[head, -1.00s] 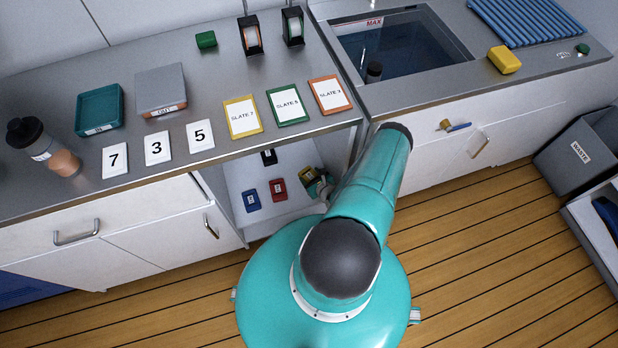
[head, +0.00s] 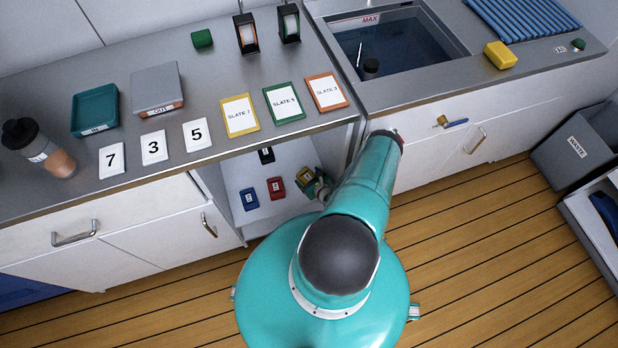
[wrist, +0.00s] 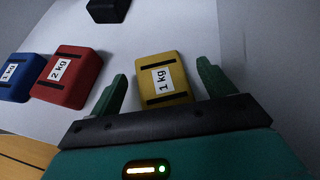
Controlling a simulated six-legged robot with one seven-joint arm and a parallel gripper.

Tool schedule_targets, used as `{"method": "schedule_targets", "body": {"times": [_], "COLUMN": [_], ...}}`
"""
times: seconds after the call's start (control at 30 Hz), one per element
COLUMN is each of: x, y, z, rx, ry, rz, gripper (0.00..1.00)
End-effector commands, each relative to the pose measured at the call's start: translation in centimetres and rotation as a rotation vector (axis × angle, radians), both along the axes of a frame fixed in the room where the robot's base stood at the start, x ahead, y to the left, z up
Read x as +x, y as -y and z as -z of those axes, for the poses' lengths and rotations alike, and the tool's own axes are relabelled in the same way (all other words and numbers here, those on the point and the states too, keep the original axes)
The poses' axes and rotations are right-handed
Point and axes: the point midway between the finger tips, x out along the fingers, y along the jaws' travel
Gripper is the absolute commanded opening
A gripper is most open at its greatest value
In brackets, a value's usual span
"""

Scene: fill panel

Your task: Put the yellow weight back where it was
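The yellow weight (wrist: 164,80), labelled 1 kg, lies on the white shelf of the open cabinet bay. It also shows in the head view (head: 304,174), just beyond my gripper. My gripper (wrist: 162,72) is open, with one green finger on each side of the weight and a small gap showing on both sides. In the head view my gripper (head: 319,186) is low in the bay, at its right side. The red weight (wrist: 68,77), labelled 2 kg, and the blue weight (wrist: 12,78) lie to the left. A black weight (wrist: 108,8) lies farther back.
The bay's white shelf (head: 243,170) lies under the steel counter (head: 205,85). The bay's right wall stands close beside my arm. Slates, number cards, trays and a bottle (head: 40,148) are on the counter. A sink (head: 400,45) is at the right, with a yellow block (head: 500,55) beside it.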

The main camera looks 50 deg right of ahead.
Motion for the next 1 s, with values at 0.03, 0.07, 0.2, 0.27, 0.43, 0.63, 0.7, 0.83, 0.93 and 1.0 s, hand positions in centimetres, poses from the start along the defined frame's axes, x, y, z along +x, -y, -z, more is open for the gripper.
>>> {"method": "schedule_targets", "body": {"times": [0.03,0.07,0.2,0.27,0.43,0.63,0.7,0.83,0.93,1.0], "x": [0.0,0.0,-0.6,-1.3,-4.2,-7.8,-8.7,-9.8,-10.1,-10.1], "y": [0.0,0.0,-0.1,-0.3,-1.2,-2.3,-2.6,-3.0,-3.1,-3.1], "z": [0.0,-0.1,-0.5,-0.9,-2.6,-4.6,-5.2,-5.8,-6.0,-6.0], "rx": [0.0,0.0,-0.001,0.0,0.001,0.001,0.001,0.0,-0.001,-0.001], "ry": [0.0,0.0,-0.001,-0.002,-0.001,-0.002,-0.001,-0.001,0.0,0.0], "rz": [0.0,0.0,0.0,0.0,0.003,0.001,0.001,0.0,0.0,0.0], "gripper": [0.82,0.82,0.82,0.82,0.82,0.82,0.82,0.82,0.82,0.82]}}
